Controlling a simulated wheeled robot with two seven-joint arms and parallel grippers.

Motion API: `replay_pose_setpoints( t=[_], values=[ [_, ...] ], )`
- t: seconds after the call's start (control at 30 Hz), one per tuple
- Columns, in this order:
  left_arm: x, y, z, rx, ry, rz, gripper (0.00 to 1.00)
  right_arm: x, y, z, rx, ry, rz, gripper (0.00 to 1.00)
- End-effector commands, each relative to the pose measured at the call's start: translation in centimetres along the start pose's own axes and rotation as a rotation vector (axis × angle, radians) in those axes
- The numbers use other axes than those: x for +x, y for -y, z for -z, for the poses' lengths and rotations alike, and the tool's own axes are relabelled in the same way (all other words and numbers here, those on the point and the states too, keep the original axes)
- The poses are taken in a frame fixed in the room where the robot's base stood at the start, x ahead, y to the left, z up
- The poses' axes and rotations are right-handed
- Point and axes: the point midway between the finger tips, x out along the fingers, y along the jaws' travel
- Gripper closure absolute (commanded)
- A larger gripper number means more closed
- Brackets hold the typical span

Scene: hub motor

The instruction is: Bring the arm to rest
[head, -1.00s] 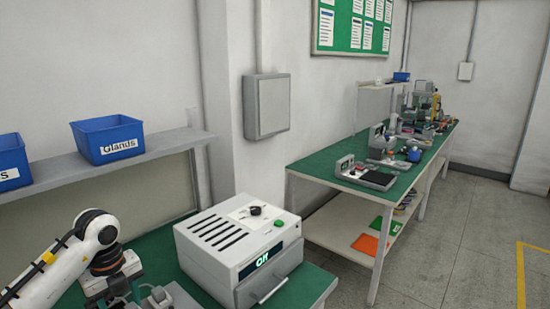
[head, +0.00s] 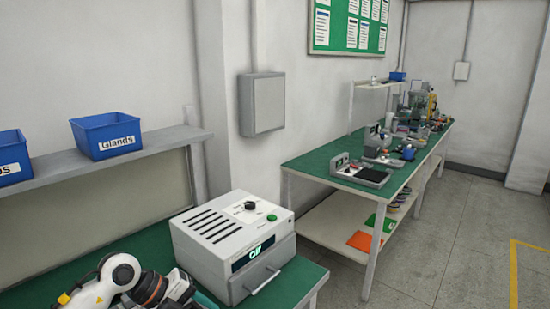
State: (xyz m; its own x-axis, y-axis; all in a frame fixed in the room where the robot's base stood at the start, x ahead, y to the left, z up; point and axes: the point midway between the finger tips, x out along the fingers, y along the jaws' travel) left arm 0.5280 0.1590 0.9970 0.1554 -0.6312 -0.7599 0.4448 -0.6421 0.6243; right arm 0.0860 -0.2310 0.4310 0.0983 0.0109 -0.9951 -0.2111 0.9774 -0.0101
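My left arm (head: 110,285) comes in at the lower left of the head view, low over the green bench top. Its wrist, with a dark and orange ring, is beside the front left of a white box-shaped unit (head: 235,240). The fingers of my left gripper are not clear, as the picture edge and the wrist hide them. My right gripper is not in view. The white unit has slots, a black knob, a green button, a lit display and a front handle.
A shelf (head: 60,176) above the bench holds a blue Glands bin (head: 106,138) and another blue bin (head: 10,160). A long green-topped table (head: 325,172) with several devices stands along the wall. Grey floor (head: 440,240) is clear at the right.

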Motion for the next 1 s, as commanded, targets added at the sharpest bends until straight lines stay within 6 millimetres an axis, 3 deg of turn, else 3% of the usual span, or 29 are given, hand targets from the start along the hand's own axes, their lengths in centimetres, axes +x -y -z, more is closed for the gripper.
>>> replay_pose_setpoints(
  t=[0.1,0.23,0.37,0.47,0.57,0.67,0.77,0.87,1.0],
  values=[
    [1.9,-4.0,-3.8,0.039,0.092,-0.281,0.48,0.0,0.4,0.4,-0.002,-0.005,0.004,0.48],
    [1.2,-8.9,-7.6,0.001,0.149,-0.684,0.48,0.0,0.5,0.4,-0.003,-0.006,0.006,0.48],
    [-2.0,-11.8,-8.6,-0.151,0.121,-1.062,0.48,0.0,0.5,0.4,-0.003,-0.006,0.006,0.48],
    [-4.7,-11.7,-7.5,-0.341,0.040,-1.297,0.48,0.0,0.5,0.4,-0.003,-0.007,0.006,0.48],
    [-6.7,-9.5,-5.3,-0.587,-0.083,-1.463,0.48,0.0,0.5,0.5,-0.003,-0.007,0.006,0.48],
    [-7.2,-5.4,-3.2,-0.874,-0.237,-1.539,0.48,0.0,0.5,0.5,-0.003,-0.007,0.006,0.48],
    [-6.3,0.1,-1.9,-1.183,-0.404,-1.514,0.48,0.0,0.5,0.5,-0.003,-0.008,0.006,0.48],
    [-4.2,6.4,-2.4,-1.489,-0.563,-1.384,0.48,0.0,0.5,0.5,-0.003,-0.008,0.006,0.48],
    [-0.8,13.8,-5.7,-1.820,-0.713,-1.101,0.48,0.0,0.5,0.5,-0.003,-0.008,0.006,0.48]
  ],
)
